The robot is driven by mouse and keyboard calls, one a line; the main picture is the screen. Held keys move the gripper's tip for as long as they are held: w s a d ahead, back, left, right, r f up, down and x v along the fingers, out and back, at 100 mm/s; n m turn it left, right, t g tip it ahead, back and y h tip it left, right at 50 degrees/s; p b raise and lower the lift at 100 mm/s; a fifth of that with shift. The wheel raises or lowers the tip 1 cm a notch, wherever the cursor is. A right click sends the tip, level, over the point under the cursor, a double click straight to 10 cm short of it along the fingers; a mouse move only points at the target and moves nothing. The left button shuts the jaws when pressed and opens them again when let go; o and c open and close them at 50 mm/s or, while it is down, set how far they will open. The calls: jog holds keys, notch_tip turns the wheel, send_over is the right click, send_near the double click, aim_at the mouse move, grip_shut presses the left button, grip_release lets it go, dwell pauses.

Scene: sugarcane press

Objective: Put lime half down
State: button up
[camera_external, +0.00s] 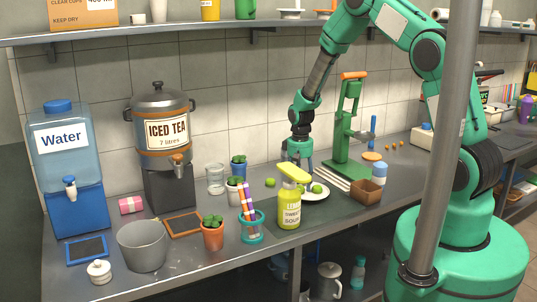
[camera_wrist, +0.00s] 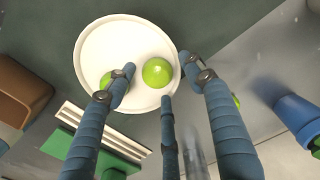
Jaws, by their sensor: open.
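A second green piece (camera_wrist: 106,80) on the plate is partly covered by a finger.
Potted plants and a cup of pens (camera_external: 251,230) stand left. A loose lime (camera_external: 270,182) lies on the counter.

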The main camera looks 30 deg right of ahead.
jog(key=shift+r, duration=0.15)
notch_tip(320, 180, up, 13)
jog(key=p, duration=0.2)
dwell(0.4)
dwell(0.5)
jog(key=s+d+r+t, duration=0.1)
jog(key=s+r, duration=0.5)
jog(key=r, duration=0.6)
jog(key=s+d+r+t, duration=0.1)
jog(key=s+r+t, duration=0.1)
jog(key=s+r, duration=0.75)
jog(key=s+r+t, duration=0.1)
jog(key=s+r, duration=0.5)
jog(key=s, duration=0.4)
jog(key=s+d+r+t, duration=0.1)
jog(key=s+r, duration=0.5)
jog(key=s, duration=0.5)
jog(key=shift+d+r+t, duration=0.25)
jog(key=shift+r+t, duration=0.05)
jog(key=shift+r, duration=0.1)
